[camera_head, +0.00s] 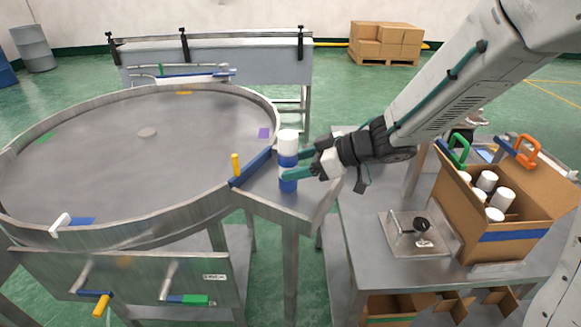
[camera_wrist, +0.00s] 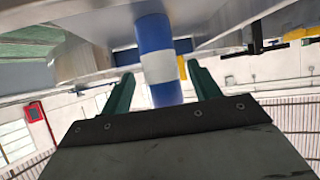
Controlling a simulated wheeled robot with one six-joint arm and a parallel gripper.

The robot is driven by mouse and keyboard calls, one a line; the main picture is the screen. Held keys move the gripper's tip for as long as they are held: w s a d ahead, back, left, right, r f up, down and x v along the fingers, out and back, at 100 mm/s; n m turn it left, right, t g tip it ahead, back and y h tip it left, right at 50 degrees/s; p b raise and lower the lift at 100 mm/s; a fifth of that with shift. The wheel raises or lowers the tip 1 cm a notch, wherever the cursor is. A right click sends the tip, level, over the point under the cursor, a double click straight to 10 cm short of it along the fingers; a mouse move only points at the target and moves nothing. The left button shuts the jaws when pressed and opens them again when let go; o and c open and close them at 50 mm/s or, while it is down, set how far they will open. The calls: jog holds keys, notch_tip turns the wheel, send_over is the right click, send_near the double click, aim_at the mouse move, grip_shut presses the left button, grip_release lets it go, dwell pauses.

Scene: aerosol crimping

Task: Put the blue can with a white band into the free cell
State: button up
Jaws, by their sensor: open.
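The blue can with a white band (camera_head: 288,154) stands upright on the small metal outfeed shelf beside the round table. It has a white cap. My gripper (camera_head: 287,174) is at the can, with its green fingers level with the can's lower half. In the wrist view the can (camera_wrist: 158,60) lies between the two open fingers (camera_wrist: 160,90), with a gap on each side. The cardboard box (camera_head: 465,222) with a blue stripe stands on the right-hand table and holds several white-capped cans (camera_head: 487,180). Its free cell cannot be made out clearly.
The round metal table (camera_head: 90,130) fills the left, with a blue guide bar (camera_head: 252,167) and yellow peg (camera_head: 236,164) near the can. Green (camera_head: 459,150) and orange (camera_head: 526,152) clamps are on the box's back edge.

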jog(key=v, duration=0.9)
jog(key=shift+d+r, duration=0.15)
jog(key=w+d+r+m+t+h, duration=0.4)
jog(key=d+r+m+t+h, duration=0.4)
jog(key=d, duration=0.4)
jog(key=s+d+m+g+h, duration=0.2)
jog(key=s+d+m+h, duration=0.1)
jog(key=s+d+h, duration=0.35)
jog(key=s+a+f+m+g+y, duration=0.1)
jog(key=s+g, duration=0.3)
jog(key=s, duration=0.7)
jog(key=s+a+f+m+g+y, duration=0.1)
jog(key=s+a+f+g+y, duration=0.1)
jog(key=s, duration=0.9)
notch_tip(320, 180, down, 2)
jog(key=a+g, duration=0.1)
jog(key=g, duration=0.2)
jog(key=shift+s+a+m, duration=0.25)
jog(key=shift+m, duration=0.15)
jog(key=shift+o, duration=0.5)
